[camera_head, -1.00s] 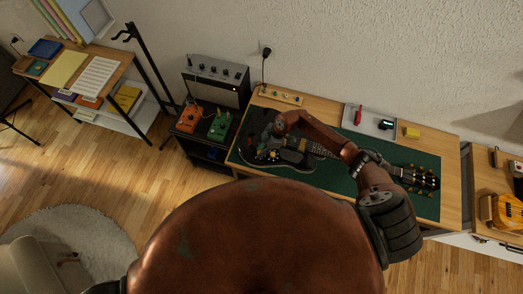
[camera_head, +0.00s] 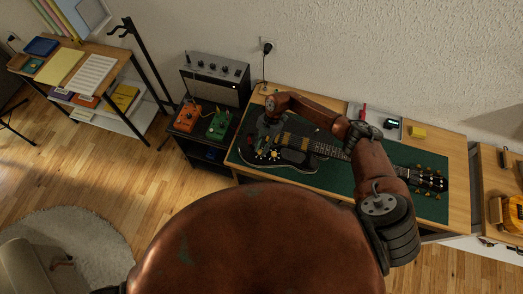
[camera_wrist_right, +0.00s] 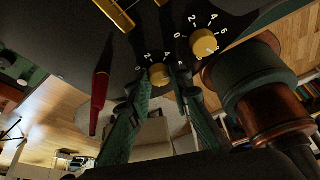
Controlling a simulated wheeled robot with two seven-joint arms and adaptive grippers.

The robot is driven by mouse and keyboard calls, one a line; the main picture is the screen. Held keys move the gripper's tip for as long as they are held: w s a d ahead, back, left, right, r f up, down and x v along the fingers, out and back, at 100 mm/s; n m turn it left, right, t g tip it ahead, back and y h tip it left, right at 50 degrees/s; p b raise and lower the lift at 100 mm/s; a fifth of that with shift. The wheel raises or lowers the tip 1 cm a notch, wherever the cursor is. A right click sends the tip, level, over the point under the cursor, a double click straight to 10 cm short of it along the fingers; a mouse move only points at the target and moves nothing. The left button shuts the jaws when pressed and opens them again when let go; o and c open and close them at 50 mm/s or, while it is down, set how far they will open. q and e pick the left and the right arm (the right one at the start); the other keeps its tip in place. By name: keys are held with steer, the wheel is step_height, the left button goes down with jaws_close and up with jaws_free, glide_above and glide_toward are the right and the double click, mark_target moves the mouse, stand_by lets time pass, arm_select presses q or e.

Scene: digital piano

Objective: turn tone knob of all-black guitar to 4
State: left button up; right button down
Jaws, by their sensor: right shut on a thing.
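The all-black guitar (camera_head: 293,160) lies on a green mat (camera_head: 428,208) with its neck pointing right in the head view. Its dark body also fills the top of the right wrist view (camera_wrist_right: 55,22). My right gripper (camera_head: 262,138) reaches down over the body's left part. In the right wrist view its green fingers (camera_wrist_right: 163,80) are shut on a gold knob (camera_wrist_right: 160,74). White numbers 0, 2 and 4 show around this knob; the fingers hide part of its dial. A second gold knob (camera_wrist_right: 204,43) with a numbered dial sits up and right of it, untouched. My left gripper is not in view.
A red pointed thing (camera_wrist_right: 101,88) shows left of the fingers in the right wrist view. Orange (camera_head: 187,117) and green (camera_head: 219,125) pedals and an amplifier (camera_head: 214,85) stand left of the guitar. A tray (camera_head: 375,119) and yellow block (camera_head: 418,132) lie behind it.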

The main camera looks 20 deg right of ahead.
steer(key=n+b, duration=0.1)
steer(key=n, duration=0.1)
steer(key=n+h+b, duration=0.1)
steer(key=n+b, duration=0.1)
steer(key=n+g+h+b, duration=0.1)
steer(key=n+b, duration=0.1)
steer(key=shift+w+a+f, duration=0.15)
steer(key=shift+w+a, duration=0.05)
steer(key=shift+a, duration=0.05)
steer(key=n+h+b, duration=0.1)
steer(key=n, duration=0.1)
steer(key=n+b, duration=0.1)
steer(key=n, duration=0.1)
steer(key=shift+a+n+g+h+b, duration=0.15)
steer(key=shift+n+g+h+b, duration=0.15)
steer(key=shift+g+h+b, duration=0.1)
steer(key=shift+r, duration=0.2)
steer(key=c, duration=1.7)
jaws_free()
steer(key=shift+c, duration=0.2)
steer(key=v, duration=1.2)
steer(key=shift+s, duration=0.1)
